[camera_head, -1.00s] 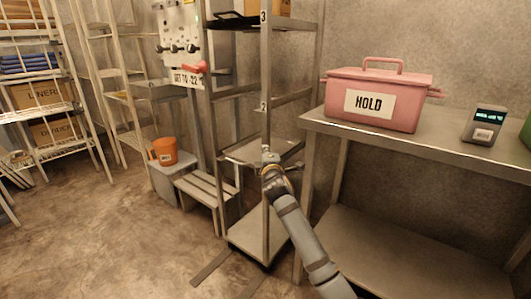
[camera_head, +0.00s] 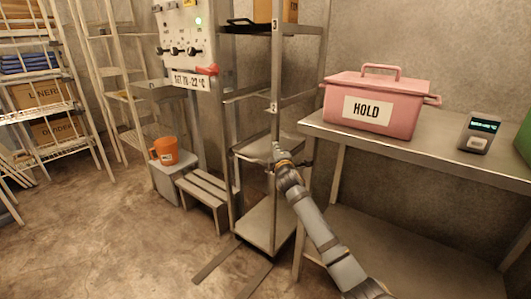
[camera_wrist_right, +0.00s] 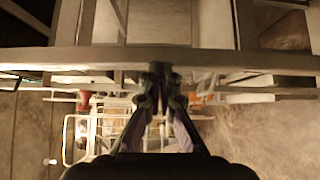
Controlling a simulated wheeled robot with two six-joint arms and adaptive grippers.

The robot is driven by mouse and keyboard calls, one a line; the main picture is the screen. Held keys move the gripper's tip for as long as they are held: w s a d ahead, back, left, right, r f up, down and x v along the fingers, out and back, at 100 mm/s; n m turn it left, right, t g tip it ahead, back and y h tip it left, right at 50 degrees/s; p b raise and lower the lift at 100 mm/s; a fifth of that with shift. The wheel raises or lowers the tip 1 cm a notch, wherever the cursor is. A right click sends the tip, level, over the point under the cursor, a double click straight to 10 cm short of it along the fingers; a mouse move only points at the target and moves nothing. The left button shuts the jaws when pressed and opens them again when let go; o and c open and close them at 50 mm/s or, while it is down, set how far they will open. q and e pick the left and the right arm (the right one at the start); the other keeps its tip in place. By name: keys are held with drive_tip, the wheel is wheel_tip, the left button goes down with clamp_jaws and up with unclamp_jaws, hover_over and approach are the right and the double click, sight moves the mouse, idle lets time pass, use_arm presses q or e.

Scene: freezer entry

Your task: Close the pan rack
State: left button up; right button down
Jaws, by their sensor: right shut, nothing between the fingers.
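The pan rack (camera_head: 277,75) is a grey metal frame on the floor between the control panel and the table. Its tiers carry number labels, and a bare bottom shelf (camera_head: 262,222) shows. My right gripper (camera_head: 277,158) is at the rack's near post, at middle-tier height. In the wrist view my right gripper (camera_wrist_right: 158,72) is shut and empty, its fingertips at a horizontal metal bar (camera_wrist_right: 230,58). I cannot tell whether they touch it. My left gripper is out of view.
Two dark floor strips (camera_head: 215,262) run out in front of the rack. A bench (camera_head: 205,185) and a bin with an orange bucket (camera_head: 165,150) stand left of it. The table (camera_head: 420,150) with a pink HOLD box (camera_head: 372,105) stands close on the right. The left floor is open.

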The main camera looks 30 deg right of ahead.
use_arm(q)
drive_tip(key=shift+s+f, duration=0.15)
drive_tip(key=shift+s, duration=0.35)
use_arm(e)
drive_tip(key=shift+w+d, duration=0.1)
drive_tip(key=shift+d, duration=0.15)
drive_tip(key=v, duration=1.2)
drive_tip(key=shift+f, duration=0.1)
